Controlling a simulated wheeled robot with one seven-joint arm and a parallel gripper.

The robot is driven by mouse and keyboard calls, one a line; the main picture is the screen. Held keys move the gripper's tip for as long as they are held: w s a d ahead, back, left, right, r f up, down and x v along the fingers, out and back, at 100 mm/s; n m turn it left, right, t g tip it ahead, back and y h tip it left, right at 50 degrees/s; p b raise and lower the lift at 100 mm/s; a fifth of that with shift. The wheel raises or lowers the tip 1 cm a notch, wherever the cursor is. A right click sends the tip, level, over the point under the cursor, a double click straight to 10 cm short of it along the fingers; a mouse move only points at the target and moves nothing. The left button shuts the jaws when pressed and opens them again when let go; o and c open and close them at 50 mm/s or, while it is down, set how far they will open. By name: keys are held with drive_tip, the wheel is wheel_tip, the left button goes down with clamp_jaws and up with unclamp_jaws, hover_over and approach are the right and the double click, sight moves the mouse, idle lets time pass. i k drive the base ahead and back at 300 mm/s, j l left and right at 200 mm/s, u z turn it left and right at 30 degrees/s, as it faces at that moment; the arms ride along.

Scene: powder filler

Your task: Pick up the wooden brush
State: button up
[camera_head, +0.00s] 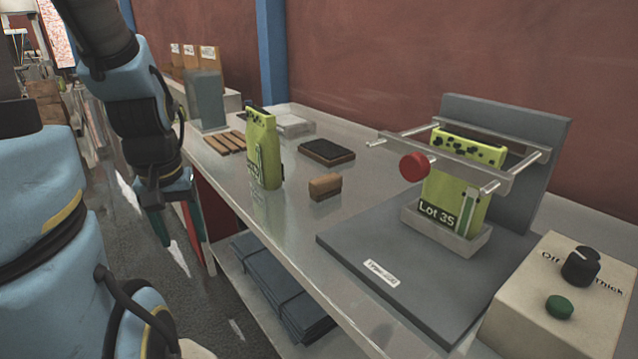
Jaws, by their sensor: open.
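A small brown wooden block, which looks like the wooden brush (325,187), lies on the metal table (290,222) near its front edge. Bristles cannot be made out. It is just right of a standing green bag and apart from it. My gripper (177,228) hangs at the left, off the table's front edge, fingers pointing down. It is open and empty, well to the left of the brush.
The green bag (264,150) stands between my gripper and the brush. A dark pad (327,151) lies behind the brush. Wooden slats (225,142) lie at the far left. A grey filler stand (400,270) with a "Lot 35" bag (450,198) and a control box (560,300) fill the right.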

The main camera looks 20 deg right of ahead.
sight(323, 187)
drive_tip(key=i+j+z, duration=0.45)
drive_tip(key=j, duration=0.2)
drive_tip(key=j+z, duration=0.25)
drive_tip(key=i+j+z, duration=0.25)
drive_tip(key=j, duration=0.25)
drive_tip(key=i, duration=0.4)
